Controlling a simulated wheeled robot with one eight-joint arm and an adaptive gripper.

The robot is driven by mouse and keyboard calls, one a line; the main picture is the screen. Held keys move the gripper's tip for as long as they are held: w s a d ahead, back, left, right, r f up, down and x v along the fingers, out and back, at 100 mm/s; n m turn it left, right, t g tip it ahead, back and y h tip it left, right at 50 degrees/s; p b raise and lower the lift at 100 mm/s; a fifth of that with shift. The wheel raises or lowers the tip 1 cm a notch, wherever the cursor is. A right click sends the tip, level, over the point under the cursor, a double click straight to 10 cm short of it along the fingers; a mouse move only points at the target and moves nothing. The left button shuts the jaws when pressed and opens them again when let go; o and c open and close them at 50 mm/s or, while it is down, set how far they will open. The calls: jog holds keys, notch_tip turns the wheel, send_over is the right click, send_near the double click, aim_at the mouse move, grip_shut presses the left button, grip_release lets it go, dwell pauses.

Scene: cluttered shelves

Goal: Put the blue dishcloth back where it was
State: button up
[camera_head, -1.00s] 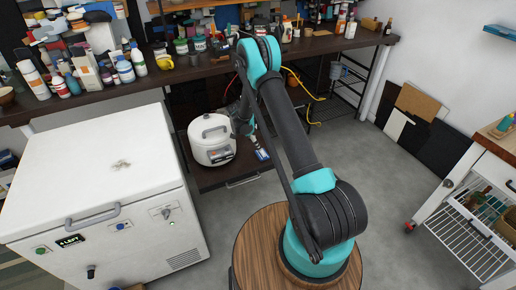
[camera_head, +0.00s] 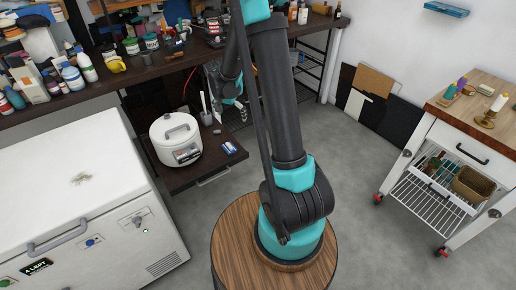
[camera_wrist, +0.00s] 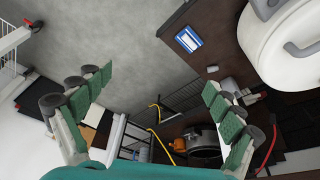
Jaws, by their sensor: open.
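I cannot clearly pick out a blue dishcloth in either view. A small blue-and-white item (camera_head: 229,148) lies flat on the dark low shelf (camera_head: 205,172), right of the white cooker (camera_head: 175,138). It also shows in the wrist view (camera_wrist: 188,39), beyond the fingers and apart from them; whether it is cloth or a packet I cannot tell. My gripper (camera_wrist: 152,82) is open with its green-padded fingers wide apart and nothing between them. In the head view it is partly hidden by my arm, near the right side of the low shelf.
A white chest freezer (camera_head: 65,170) stands left. The crowded dark workbench (camera_head: 150,68) runs along the back. A wheeled cart (camera_head: 470,130) with a wire shelf stands right, below a blue wall-mounted piece (camera_head: 446,9). Dark panels (camera_head: 396,125) lean on the wall. Grey floor is clear between.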

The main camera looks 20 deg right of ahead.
jog(key=s+d+r+n+t+y, duration=0.1)
jog(key=s+n, duration=0.3)
jog(key=s, duration=1)
jog(key=s+d+r+n+y, duration=0.1)
jog(key=s+r+n, duration=0.3)
jog(key=s, duration=0.9)
jog(key=shift+s+d+t, duration=0.4)
jog(key=shift+d, duration=0.3)
jog(key=shift+r, duration=0.1)
jog(key=shift+c, duration=0.4)
